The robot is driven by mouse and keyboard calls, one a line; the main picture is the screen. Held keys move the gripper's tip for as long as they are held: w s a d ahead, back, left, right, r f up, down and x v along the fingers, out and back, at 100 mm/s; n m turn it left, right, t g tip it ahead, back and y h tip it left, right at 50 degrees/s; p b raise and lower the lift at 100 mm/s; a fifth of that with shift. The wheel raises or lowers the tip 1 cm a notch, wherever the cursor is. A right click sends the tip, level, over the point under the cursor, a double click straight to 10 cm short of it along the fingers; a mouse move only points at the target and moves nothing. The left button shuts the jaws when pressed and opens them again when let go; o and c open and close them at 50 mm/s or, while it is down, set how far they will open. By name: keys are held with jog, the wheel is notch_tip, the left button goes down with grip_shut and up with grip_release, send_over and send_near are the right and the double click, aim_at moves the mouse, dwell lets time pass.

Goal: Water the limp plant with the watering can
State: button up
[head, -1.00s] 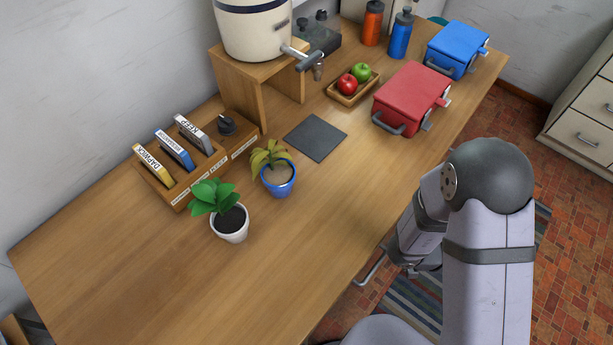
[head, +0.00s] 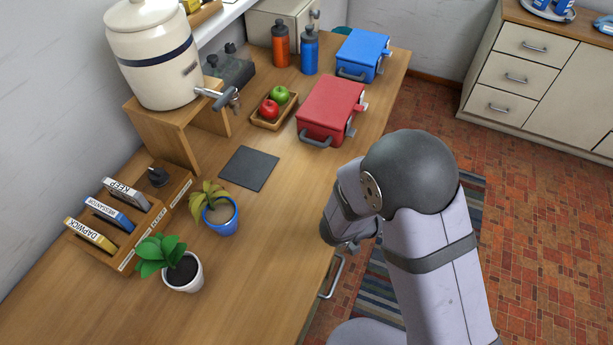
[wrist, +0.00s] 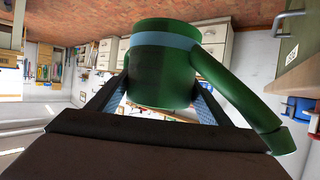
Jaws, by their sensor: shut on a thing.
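The limp plant, with drooping yellow-brown leaves (head: 207,194), stands in a blue pot (head: 222,224) on the wooden table. A second plant with upright green leaves (head: 160,254) stands in a white pot (head: 185,275), in front of it and to its left. In the wrist view my gripper (wrist: 158,98) is shut on the green watering can (wrist: 162,72), which has a light blue band and a long green part reaching to the lower right. In the head view my arm hides the gripper and the can, right of the table's edge.
A dark square mat (head: 249,168) lies beyond the limp plant. A cream dispenser with a tap (head: 150,65) stands on a wooden stand. A fruit tray (head: 258,122) and red box (head: 331,108) are farther back. The table's front is clear.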

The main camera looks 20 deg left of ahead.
jog(key=a+r+n+y, duration=0.3)
jog(key=a+n+y, duration=0.1)
jog(key=a, duration=0.6)
jog(key=s+a+r+n+t+y, duration=0.1)
jog(key=a+r+n+y, duration=0.3)
jog(key=a, duration=0.7)
jog(key=a+r+n+t+y+b, duration=0.1)
jog(key=a+r+n+y, duration=0.3)
jog(key=a, duration=0.6)
jog(key=n+y, duration=0.1)
jog(key=y, duration=0.1)
jog(key=shift+s+a+y, duration=0.25)
jog(key=shift+a+y, duration=0.15)
jog(key=shift+r, duration=0.1)
jog(key=shift+s+a+r+n+t+b, duration=0.25)
jog(key=shift+s+r+n+t+b, duration=0.25)
jog(key=shift+s+t+b, duration=0.4)
jog(key=shift+s+a+r+n+t+b, duration=0.2)
jog(key=shift+s+r+n+t+b, duration=0.4)
jog(key=shift+b, duration=0.55)
jog(key=shift+w+f, duration=0.15)
jog(key=shift+w, duration=0.05)
